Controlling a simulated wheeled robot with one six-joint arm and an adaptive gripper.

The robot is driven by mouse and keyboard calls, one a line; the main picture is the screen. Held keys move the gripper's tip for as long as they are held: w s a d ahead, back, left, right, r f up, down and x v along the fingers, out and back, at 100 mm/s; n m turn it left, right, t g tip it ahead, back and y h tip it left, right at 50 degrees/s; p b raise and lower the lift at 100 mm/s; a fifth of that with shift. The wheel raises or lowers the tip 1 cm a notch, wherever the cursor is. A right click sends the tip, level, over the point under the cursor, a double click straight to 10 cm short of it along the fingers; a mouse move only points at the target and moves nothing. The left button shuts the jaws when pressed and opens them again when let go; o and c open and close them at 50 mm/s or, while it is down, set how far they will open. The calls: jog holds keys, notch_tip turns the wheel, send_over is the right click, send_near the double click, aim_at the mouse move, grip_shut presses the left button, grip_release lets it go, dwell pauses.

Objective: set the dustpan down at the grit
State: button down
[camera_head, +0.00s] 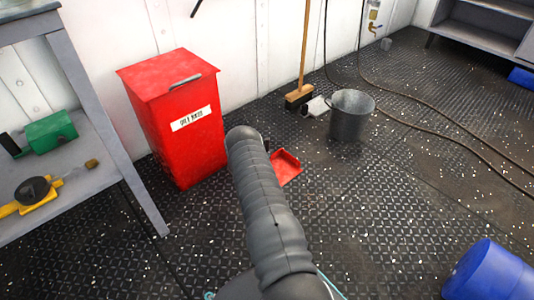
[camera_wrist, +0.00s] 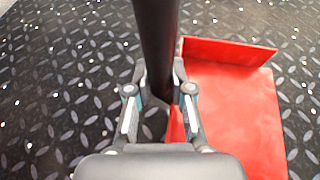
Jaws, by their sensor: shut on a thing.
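The red dustpan (camera_head: 287,166) shows in the head view just right of my arm, which hides part of it. In the wrist view its flat red pan (camera_wrist: 235,110) lies at the right, with a raised wall along the far side. A dark upright pole (camera_wrist: 157,35), seemingly the dustpan's handle, runs between my fingers. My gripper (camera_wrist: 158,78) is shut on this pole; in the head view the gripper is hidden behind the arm. Pale grit specks (camera_head: 395,206) are scattered widely over the dark deck. I cannot tell whether the pan touches the deck.
A red lidded bin (camera_head: 178,120) stands left of the dustpan. A metal bucket (camera_head: 351,117) and a broom (camera_head: 300,95) are behind it. A blue drum (camera_head: 490,272) is at the front right, a grey shelf (camera_head: 85,165) at the left. Hoses (camera_head: 440,133) cross the right deck.

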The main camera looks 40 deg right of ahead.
jog(key=shift+f, duration=0.1)
jog(key=c, duration=1)
grip_release()
jog(key=shift+c, duration=0.2)
